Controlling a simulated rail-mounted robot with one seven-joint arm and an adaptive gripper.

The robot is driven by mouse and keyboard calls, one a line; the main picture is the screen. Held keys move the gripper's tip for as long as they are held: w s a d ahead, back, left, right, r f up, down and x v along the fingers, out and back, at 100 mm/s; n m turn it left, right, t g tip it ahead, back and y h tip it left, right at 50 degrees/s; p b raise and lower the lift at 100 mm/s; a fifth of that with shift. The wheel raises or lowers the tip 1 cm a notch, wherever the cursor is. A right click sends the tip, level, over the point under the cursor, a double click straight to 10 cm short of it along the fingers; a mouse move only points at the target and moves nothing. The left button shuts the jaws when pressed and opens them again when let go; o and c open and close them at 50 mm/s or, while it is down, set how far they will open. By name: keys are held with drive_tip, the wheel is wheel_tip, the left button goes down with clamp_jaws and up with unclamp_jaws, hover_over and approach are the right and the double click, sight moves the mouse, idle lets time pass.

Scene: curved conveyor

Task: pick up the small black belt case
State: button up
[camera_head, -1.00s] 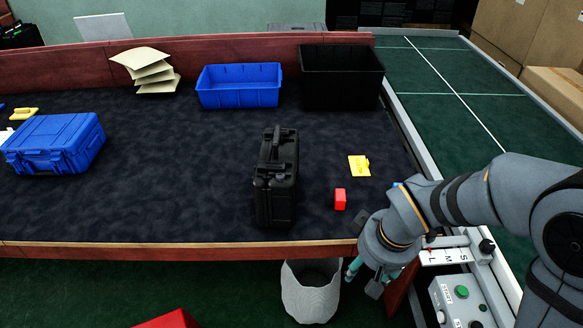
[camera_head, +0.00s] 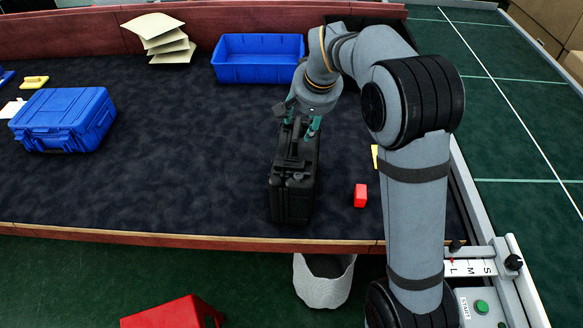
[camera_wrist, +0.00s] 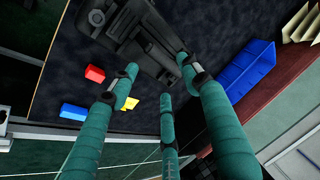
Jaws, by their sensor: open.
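The small black belt case (camera_head: 292,190) stands upright on the dark belt, its handle on top. It also shows in the wrist view (camera_wrist: 125,30), at the top and partly cut off by the edge. My gripper (camera_head: 300,120) is at the far end of the case top, with its green fingers spread and empty. In the wrist view, the fingers of my gripper (camera_wrist: 160,80) point at the case from below. I cannot tell if a fingertip touches the case.
A red block (camera_head: 360,195) and a partly hidden yellow piece (camera_head: 375,155) lie right of the case. A blue bin (camera_head: 258,60) stands behind, and a blue case (camera_head: 62,120) at left. My arm covers most of the black bin.

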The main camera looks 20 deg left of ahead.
sight(299, 129)
drive_tip(key=x, duration=0.3)
drive_tip(key=shift+w+a+f, duration=0.15)
drive_tip(key=shift+w+f, duration=0.05)
drive_tip(key=shift+w, duration=0.1)
drive_tip(key=shift+w+a+f+p, duration=0.1)
drive_tip(key=shift+w+f+p, duration=0.15)
drive_tip(key=shift+f+p, duration=0.45)
drive_tip(key=x, duration=0.1)
drive_tip(key=p+x, duration=0.1)
drive_tip(key=x, duration=0.1)
drive_tip(key=shift+w+a+f, duration=0.15)
drive_tip(key=shift+w, duration=0.2)
drive_tip(key=shift+s, duration=0.1)
drive_tip(key=c, duration=0.4)
drive_tip(key=c, duration=0.7)
clamp_jaws()
